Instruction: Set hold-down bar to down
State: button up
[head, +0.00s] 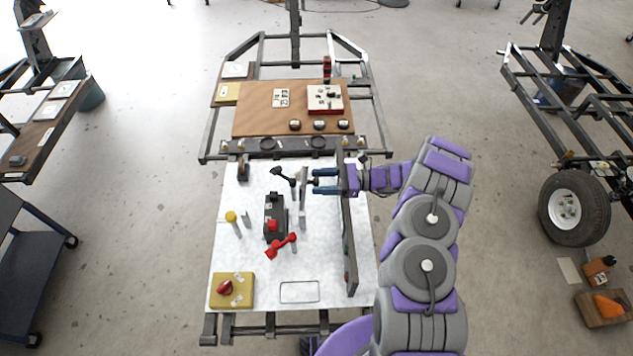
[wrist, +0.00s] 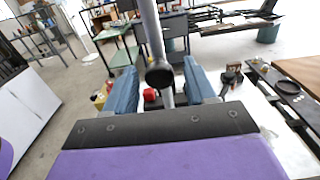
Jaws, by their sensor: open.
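A grey bar with a black ball knob, which looks like the hold-down bar (head: 303,190), stands raised on the white work surface in the head view. In the wrist view the bar (wrist: 151,30) runs from the top edge down between my fingers, slightly tilted, with its black knob (wrist: 160,74) facing me. My gripper (head: 316,182) is open, its blue fingers pointing left at the bar from the right. In the wrist view my gripper (wrist: 160,70) has one finger on each side of the bar and knob, with gaps visible. The bar's lower end is partly hidden.
A black lever (head: 283,175) stands just left of the bar. A black block with a red button (head: 272,226) and a red handle (head: 282,245) are nearer. A long dark rail (head: 349,240) runs below my wrist. A yellow box with a red knob (head: 232,290) sits front left.

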jog(key=shift+a, duration=0.75)
grip_shut()
